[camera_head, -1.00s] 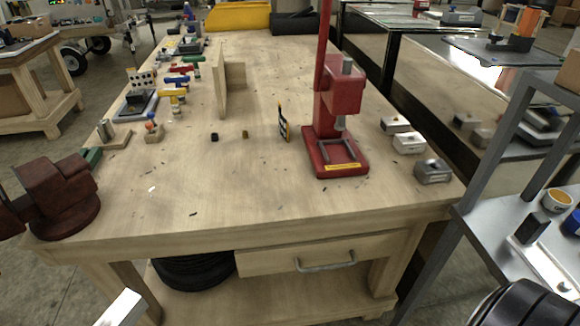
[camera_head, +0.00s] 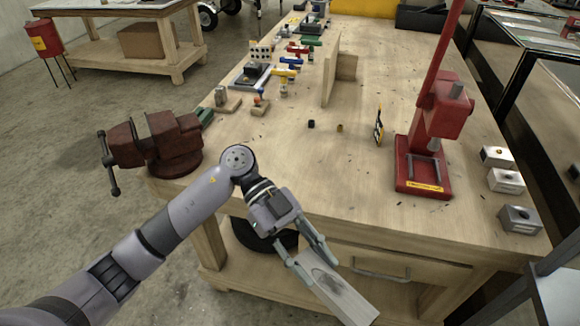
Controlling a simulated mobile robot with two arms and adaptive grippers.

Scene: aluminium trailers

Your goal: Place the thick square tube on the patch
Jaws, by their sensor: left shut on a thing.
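My left arm comes in from the lower left, and its gripper (camera_head: 312,267) is shut on a thick square tube (camera_head: 345,297). The tube is pale grey and points down to the lower right, with a darker mark on its upper face. It shows in front of the bench's drawer, near the front edge of the workbench (camera_head: 300,182). The fingers lie along both sides of the tube's upper end. I cannot make out a patch for certain. My right gripper is not in view.
A dark red vise (camera_head: 160,140) sits at the bench's left front corner. A red press (camera_head: 428,150) stands at the right, with metal blocks (camera_head: 508,181) beside it. Small tools line the left edge. The bench's front middle is mostly clear.

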